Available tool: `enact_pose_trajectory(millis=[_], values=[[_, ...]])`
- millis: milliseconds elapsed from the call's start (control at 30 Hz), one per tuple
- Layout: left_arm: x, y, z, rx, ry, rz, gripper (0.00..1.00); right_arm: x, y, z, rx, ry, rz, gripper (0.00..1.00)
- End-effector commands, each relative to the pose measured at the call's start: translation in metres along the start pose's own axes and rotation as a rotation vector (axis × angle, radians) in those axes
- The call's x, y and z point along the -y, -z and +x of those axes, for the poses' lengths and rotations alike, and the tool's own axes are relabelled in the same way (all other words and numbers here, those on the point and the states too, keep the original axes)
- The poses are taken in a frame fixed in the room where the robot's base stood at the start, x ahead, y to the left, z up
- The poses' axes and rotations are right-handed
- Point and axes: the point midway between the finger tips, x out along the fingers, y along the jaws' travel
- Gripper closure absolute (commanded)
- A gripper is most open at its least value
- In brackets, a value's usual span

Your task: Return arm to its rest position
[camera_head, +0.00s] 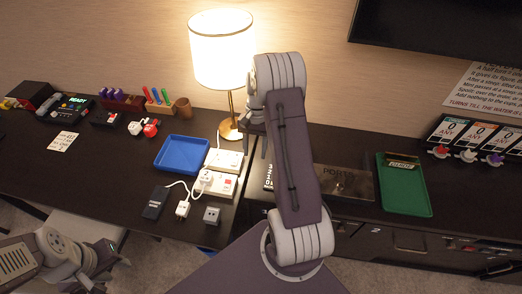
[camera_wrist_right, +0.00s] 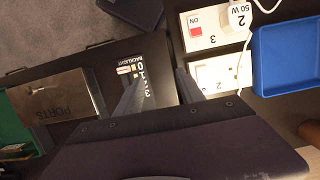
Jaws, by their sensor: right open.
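My right arm (camera_head: 292,170) rises through the middle of the head view, with its wrist in front of the lamp. My right gripper (camera_head: 255,143) hangs below that wrist, above the dark counter. In the right wrist view my right gripper (camera_wrist_right: 160,82) has its two fingers apart with nothing between them. My left gripper (camera_head: 112,268) is at the lower left, off the front of the counter. Its finger gap is not clear.
A lit lamp (camera_head: 222,55) stands close behind my right wrist. A blue tray (camera_head: 182,154), white switch boxes (camera_head: 222,185), a plug (camera_head: 212,215) and a black power block (camera_head: 155,202) lie to the left. A metal PORTS box (camera_head: 345,183) and green board (camera_head: 405,187) lie to the right.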

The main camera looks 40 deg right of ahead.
Motion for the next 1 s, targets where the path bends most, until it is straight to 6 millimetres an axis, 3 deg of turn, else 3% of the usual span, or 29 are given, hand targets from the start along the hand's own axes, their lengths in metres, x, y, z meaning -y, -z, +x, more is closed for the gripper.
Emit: enact_pose_trajectory(millis=[200, 767, 867, 933, 1000], values=[[0.0, 0.0, 0.002, 0.0, 0.0, 0.0, 0.64, -0.023, -0.008, -0.012, -0.001, 0.0, -0.001, 0.55], [0.0, 0.0, 0.002, 0.0, 0.0, 0.0, 0.64, -0.024, -0.009, -0.013, 0.0, -0.001, -0.002, 0.55], [0.0, 0.0, 0.002, 0.0, 0.0, 0.0, 0.64, -0.01, -0.013, -0.018, -0.016, -0.005, -0.042, 0.55], [0.0, 0.0, 0.002, 0.0, 0.0, 0.0, 0.64, 0.013, -0.023, -0.035, -0.059, -0.004, -0.11, 0.55], [0.0, 0.0, 0.002, 0.0, 0.0, 0.0, 0.64, 0.036, -0.059, -0.049, -0.084, -0.018, -0.213, 0.55]])
